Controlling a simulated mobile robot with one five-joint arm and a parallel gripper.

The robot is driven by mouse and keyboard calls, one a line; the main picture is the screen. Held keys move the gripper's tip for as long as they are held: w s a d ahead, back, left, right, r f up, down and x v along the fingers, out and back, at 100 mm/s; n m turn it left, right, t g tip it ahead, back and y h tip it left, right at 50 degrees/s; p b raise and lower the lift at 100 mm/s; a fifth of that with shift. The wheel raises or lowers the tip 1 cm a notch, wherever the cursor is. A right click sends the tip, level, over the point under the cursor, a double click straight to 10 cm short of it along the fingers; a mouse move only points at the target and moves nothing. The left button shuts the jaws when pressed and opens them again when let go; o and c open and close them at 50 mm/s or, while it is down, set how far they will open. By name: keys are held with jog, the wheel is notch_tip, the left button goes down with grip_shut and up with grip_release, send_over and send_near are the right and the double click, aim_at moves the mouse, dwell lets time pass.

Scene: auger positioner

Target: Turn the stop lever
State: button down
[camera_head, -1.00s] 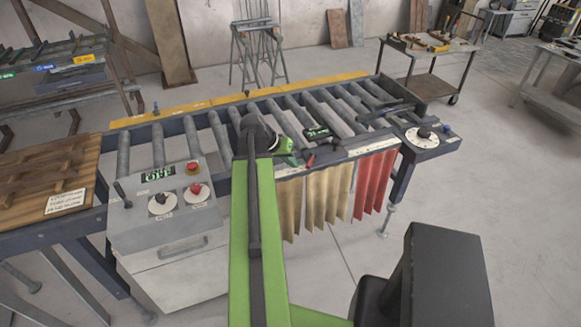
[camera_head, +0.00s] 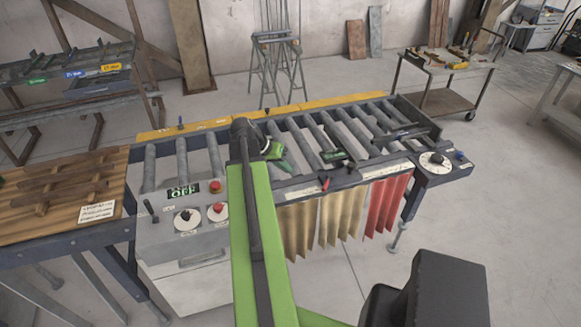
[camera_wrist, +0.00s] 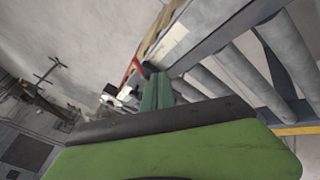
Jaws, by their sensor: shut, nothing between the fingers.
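In the wrist view, my green fingers (camera_wrist: 158,92) are together and empty. My arm hides part of the conveyor and control box.
A grey control box (camera_head: 185,240) with an "OFF" display, knobs and a red button stands at left. A white dial (camera_head: 435,162) is at the conveyor's right end. Yellow and red strip curtains (camera_head: 310,225) hang below the rail. The floor at right is open.

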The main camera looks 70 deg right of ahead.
aim_at(327, 182)
jog(key=shift+m+g+y, duration=0.3)
jog(key=shift+m+y, duration=0.1)
jog(key=shift+m, duration=0.2)
jog(key=s+d+f+b, duration=0.2)
jog(key=f+b, duration=0.1)
jog(key=s+d+f+b, duration=0.2)
jog(key=f+b, duration=0.1)
jog(key=s+d+f+b, duration=0.2)
jog(key=d+f+b, duration=0.1)
jog(key=shift+s+f, duration=0.15)
jog(key=shift+s, duration=1.95)
